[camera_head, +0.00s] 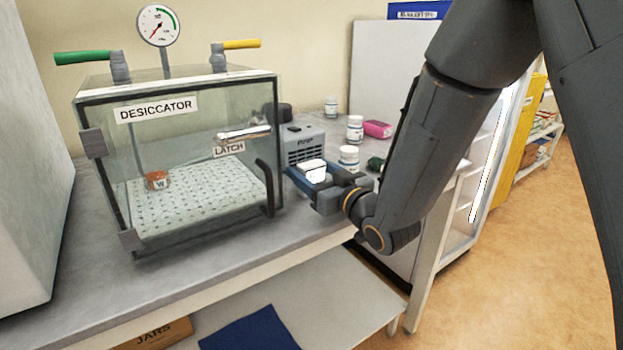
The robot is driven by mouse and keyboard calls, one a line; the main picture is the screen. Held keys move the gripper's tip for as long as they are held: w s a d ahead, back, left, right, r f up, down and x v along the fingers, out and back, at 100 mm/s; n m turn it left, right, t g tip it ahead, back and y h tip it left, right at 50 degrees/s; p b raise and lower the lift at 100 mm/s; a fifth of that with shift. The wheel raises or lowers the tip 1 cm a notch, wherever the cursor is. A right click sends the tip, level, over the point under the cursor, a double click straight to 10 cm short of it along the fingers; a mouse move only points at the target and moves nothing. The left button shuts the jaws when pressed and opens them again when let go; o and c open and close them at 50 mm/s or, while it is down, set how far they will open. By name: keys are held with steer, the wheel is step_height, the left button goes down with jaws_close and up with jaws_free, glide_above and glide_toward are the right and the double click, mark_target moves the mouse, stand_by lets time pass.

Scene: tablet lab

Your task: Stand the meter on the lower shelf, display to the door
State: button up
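The glass desiccator (93,97) stands on the bench with its door shut and the latch (243,135) across the front. A perforated white shelf (200,205) lies low inside it. A small orange-brown item marked W (157,181) sits on that shelf. My gripper (312,178), with blue fingers, is just right of the desiccator, in front of the pump. A small white object (313,169) shows between the fingers; whether they grip it is unclear. I cannot identify a meter with a display for certain. A round dial gauge (158,25) stands on top of the desiccator.
The grey pump (304,141) is behind my gripper. White jars (349,156), a pink item (378,129) and a dark green item (375,163) stand close by on the right. Below the bench edge are a pale surface with a blue sheet (249,331) and a JARS box (155,334).

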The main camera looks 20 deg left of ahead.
steer(key=c, duration=0.9)
steer(key=shift+r, duration=0.15)
